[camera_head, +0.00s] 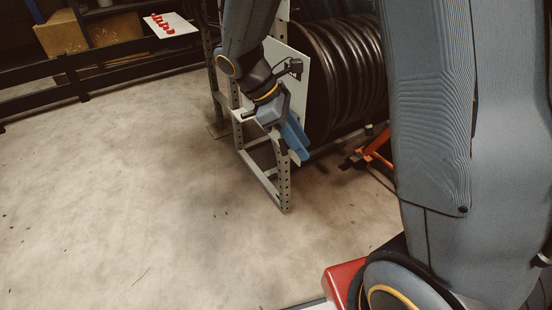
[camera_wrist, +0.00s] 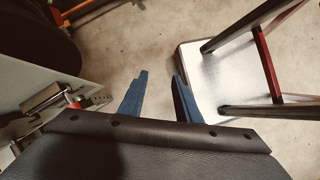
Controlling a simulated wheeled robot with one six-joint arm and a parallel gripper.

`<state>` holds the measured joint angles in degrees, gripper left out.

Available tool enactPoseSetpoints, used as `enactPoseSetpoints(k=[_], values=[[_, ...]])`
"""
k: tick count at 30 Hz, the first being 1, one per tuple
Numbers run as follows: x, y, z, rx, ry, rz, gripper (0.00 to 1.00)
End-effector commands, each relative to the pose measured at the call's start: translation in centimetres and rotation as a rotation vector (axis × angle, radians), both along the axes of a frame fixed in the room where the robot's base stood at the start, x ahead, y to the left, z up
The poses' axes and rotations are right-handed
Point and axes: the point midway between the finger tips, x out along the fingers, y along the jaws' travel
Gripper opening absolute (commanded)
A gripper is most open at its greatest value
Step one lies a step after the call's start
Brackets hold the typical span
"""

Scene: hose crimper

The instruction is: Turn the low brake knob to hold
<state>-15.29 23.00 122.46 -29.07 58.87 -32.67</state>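My gripper (camera_head: 300,153) reaches down beside the lower part of the hose reel's metal frame (camera_head: 284,188) in the head view. In the wrist view its two blue fingers (camera_wrist: 161,75) stand apart with bare floor between them, so it is open and empty. A pale panel (camera_wrist: 38,80) is left of the fingers in the wrist view. A metal fitting with a small red part (camera_wrist: 75,101) shows at its edge, close to the left finger. I cannot tell whether this is the low brake knob or how it is set. In the head view the knob is not discernible.
A large black hose reel (camera_head: 345,70) stands behind the white side plate (camera_head: 290,65). An orange frame (camera_head: 376,150) lies low to its right. A shelf holds a cardboard box (camera_head: 72,36). Open concrete floor is at left. The wrist view shows dark bars over a pale plate (camera_wrist: 225,75).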

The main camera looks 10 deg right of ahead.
Motion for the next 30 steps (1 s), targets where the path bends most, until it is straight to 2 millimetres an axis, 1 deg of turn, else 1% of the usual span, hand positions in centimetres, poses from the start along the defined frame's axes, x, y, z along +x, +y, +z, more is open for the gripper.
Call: enactPoseSetpoints(k=[1, 3, 10, 14, 18, 21, 24, 27, 30], values=[[1.5, 0.2, -2.3, -0.029, 0.033, 0.062, 0.30], [3.2, 0.4, -3.9, -0.072, 0.078, 0.150, 0.30], [8.8, 1.5, -8.8, -0.224, 0.229, 0.408, 0.30], [12.1, 2.7, -11.4, -0.317, 0.314, 0.539, 0.30], [15.5, 4.2, -14.0, -0.424, 0.401, 0.662, 0.30], [17.5, 5.4, -15.4, -0.492, 0.458, 0.729, 0.30], [19.0, 6.4, -16.4, -0.547, 0.498, 0.777, 0.30], [19.9, 7.1, -16.9, -0.584, 0.525, 0.806, 0.30], [20.3, 7.4, -17.1, -0.604, 0.541, 0.820, 0.30]])
